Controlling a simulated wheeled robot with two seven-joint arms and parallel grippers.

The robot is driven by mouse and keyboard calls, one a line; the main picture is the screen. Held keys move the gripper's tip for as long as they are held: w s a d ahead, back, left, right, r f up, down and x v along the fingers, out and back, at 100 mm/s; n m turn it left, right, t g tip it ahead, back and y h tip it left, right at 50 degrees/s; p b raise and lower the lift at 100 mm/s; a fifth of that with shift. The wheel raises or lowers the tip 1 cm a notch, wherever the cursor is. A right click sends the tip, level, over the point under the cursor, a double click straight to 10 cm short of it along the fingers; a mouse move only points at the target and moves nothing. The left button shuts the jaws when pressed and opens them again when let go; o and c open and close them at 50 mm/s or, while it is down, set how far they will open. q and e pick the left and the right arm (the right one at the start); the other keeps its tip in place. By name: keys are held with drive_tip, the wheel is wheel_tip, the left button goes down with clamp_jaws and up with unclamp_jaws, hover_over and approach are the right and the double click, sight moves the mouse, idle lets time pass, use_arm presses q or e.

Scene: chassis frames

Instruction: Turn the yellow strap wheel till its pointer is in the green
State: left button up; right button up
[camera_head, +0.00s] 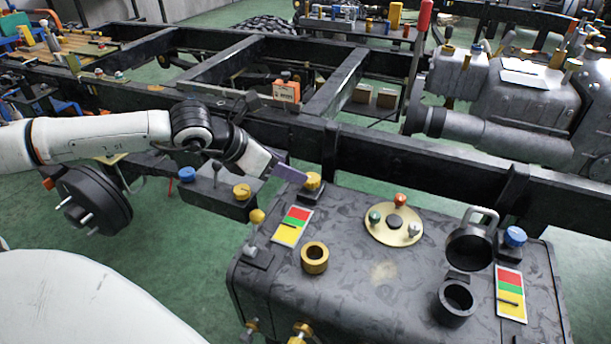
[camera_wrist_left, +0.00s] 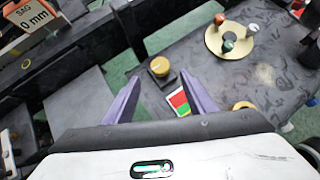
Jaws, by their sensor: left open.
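The yellow strap wheel (camera_head: 313,182) sits on a dark base at the back left edge of the dark tank (camera_head: 370,260). It also shows in the left wrist view (camera_wrist_left: 160,66), ahead of my fingers. A red, green and yellow card (camera_head: 292,227) lies in front of it. A thin dark pointer crosses the card low down, near where green meets yellow; I cannot tell exactly which band it is on. My left gripper (camera_head: 298,176) is close to the wheel on its left. Its two purple fingers (camera_wrist_left: 163,84) are apart with nothing between them. My right gripper is not in view.
A brass disc with coloured knobs (camera_head: 393,222), a brass ring (camera_head: 314,257), a black cup (camera_head: 469,244) and a blue knob (camera_head: 515,237) stand on the tank. A yellow ball-topped lever (camera_head: 257,216) is near the card. The black frame rail (camera_head: 420,160) runs behind.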

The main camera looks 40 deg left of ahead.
sight(310, 178)
use_arm(q)
drive_tip(key=x, duration=0.7)
drive_tip(key=shift+w+d+f, duration=0.1)
drive_tip(key=shift+w+f, duration=0.25)
drive_tip(key=shift+f, duration=0.1)
drive_tip(key=c, duration=1)
drive_tip(key=shift+c, duration=0.2)
